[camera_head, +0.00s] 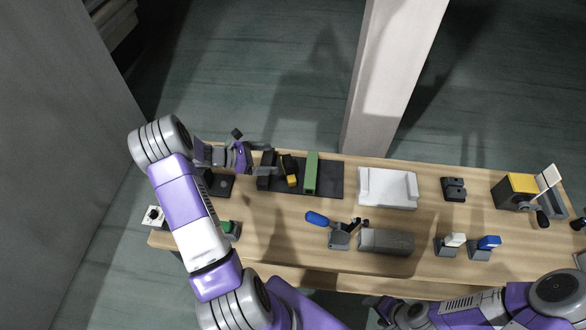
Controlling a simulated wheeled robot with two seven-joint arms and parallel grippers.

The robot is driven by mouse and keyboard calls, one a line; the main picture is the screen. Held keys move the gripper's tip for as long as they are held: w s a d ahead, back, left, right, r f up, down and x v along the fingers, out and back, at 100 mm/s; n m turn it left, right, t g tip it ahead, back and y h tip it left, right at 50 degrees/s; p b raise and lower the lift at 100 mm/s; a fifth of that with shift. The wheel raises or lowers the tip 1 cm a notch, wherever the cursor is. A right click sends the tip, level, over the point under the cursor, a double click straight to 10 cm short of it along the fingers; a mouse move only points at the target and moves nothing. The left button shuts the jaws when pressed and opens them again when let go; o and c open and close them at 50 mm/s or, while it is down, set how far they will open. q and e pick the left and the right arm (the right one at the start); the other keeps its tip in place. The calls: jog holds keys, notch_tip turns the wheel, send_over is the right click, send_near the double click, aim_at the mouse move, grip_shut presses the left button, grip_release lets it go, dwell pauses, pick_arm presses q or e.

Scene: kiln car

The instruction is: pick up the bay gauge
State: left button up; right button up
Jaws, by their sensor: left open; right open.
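No thing here is labelled as the bay gauge, and I cannot tell for sure which one it is. A long green bar (311,172) stands on a black mat (332,179) at the left part of the bench. Beside it on its left is a dark piece with an orange-yellow block (292,181). My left gripper (268,161) is open over the left end of the mat, left of the dark piece and apart from the green bar. My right gripper (384,309) is low in the picture, at the bench's front edge, away from these things.
A white tray (388,188) is right of the mat. A blue-handled clamp (339,239) and a grey block (386,241) stand in front. Small blocks with white (454,240) and blue (489,243) tops and a yellow-topped box (517,189) are right. A pale post (392,80) rises behind the bench.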

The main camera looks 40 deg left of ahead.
aim_at(284, 162)
pick_arm(q)
jog(key=shift+w+d+f+b, duration=0.1)
jog(key=shift+w+f+b, duration=0.45)
jog(key=shift+f, duration=0.55)
jog(key=shift+x, duration=1.1)
jog(key=x, duration=0.4)
jog(key=shift+s+d+f, duration=0.1)
jog(key=shift+f, duration=0.25)
jog(key=shift+w+d+f, duration=0.2)
jog(key=shift+w+d, duration=0.05)
jog(key=shift+w, duration=0.15)
jog(key=shift+c, duration=0.4)
jog(key=shift+r, duration=0.1)
jog(key=c, duration=1.2)
